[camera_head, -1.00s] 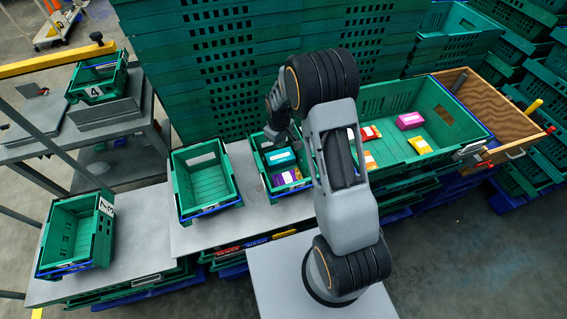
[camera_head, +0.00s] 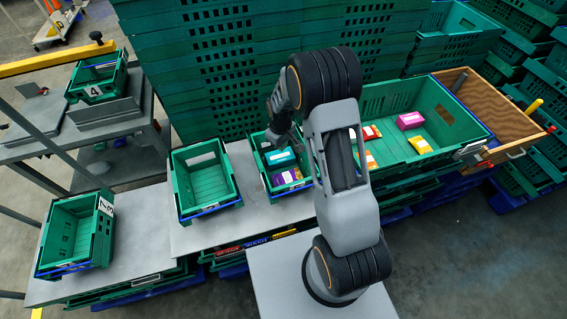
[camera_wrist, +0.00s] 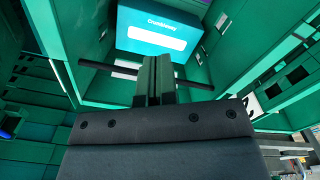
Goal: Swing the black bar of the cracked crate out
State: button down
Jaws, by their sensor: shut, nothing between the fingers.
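A green crate (camera_head: 266,187) holds a teal box (camera_head: 278,155) and a purple packet (camera_head: 288,177). My gripper (camera_head: 274,139) is low over this crate's far side, near the teal box. In the wrist view my gripper (camera_wrist: 155,62) is shut and empty, its fingers pointing at the crate. A thin black bar (camera_wrist: 108,68) runs across this view behind the fingers, below the teal box (camera_wrist: 158,32). The fingers hide its middle; I cannot tell if they touch it. I see no clear crack on the crate.
An empty green crate (camera_head: 205,205) stands to the left on the grey table (camera_head: 252,214). A large green bin (camera_head: 470,133) with several packets is to the right. Tall stacks of green crates (camera_head: 215,85) close off the back. My arm hides part of the bin.

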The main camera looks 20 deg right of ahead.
jog(key=shift+f+b, duration=0.85)
jog(key=shift+f, duration=0.3)
jog(key=shift+w+r, duration=0.1)
jog(key=shift+r, duration=0.05)
